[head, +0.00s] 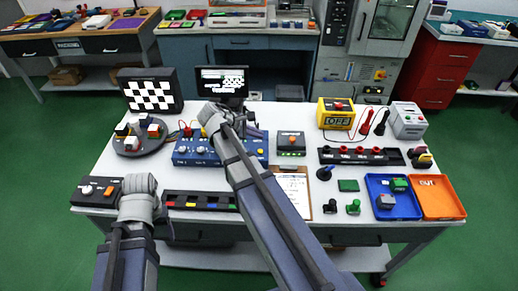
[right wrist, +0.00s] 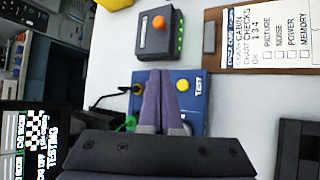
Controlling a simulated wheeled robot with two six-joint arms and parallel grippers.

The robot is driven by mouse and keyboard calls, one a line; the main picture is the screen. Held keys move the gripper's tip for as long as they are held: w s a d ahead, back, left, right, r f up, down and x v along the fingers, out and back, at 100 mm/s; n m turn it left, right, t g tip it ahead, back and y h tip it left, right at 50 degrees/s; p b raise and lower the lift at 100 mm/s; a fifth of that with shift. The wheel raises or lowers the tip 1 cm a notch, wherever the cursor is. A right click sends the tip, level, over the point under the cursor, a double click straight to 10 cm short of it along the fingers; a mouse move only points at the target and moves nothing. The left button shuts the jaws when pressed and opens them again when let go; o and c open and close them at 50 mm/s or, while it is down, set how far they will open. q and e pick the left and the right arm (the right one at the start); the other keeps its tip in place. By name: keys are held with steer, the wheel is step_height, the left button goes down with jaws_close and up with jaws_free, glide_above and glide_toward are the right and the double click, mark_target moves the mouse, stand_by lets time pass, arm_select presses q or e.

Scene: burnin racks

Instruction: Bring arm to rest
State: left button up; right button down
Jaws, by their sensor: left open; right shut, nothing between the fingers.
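My right arm reaches from the lower middle of the head view to the back of the table. Its gripper (head: 250,128) is over the right part of the blue test box (head: 195,152), near the small monitor. In the right wrist view, the two purple fingers of the right gripper (right wrist: 161,78) are together with nothing between them. The blue test box (right wrist: 200,86) lies below them; I cannot tell whether they touch it. My left arm comes in at the lower left. Its gripper (head: 137,205) is at the table's front left edge, its fingers mostly hidden by the wrist.
The white table (head: 300,115) carries a checkerboard screen (head: 152,90), a round tray of cubes (head: 128,146), an orange-button box (head: 291,143), a clipboard (head: 300,200), a black strip (head: 190,201), a yellow meter (head: 336,114), a blue tray (head: 409,208) and an orange tray (head: 440,200).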

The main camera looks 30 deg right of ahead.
steer(key=s+a+f+m+y, duration=0.2)
steer(key=s+a, duration=0.3)
steer(key=a, duration=0.4)
steer(key=s+a+f+m+y, duration=0.2)
steer(key=s+a, duration=0.4)
steer(key=a, duration=0.4)
steer(key=s+a+f+m+y, duration=0.2)
steer(key=s+a+y, duration=0.2)
steer(key=a, duration=0.6)
steer(key=shift+s+a+f+g, duration=0.15)
steer(key=shift+s+f+g, duration=0.2)
steer(key=shift+s, duration=0.5)
steer(key=shift+r, duration=0.1)
stand_by(2.9)
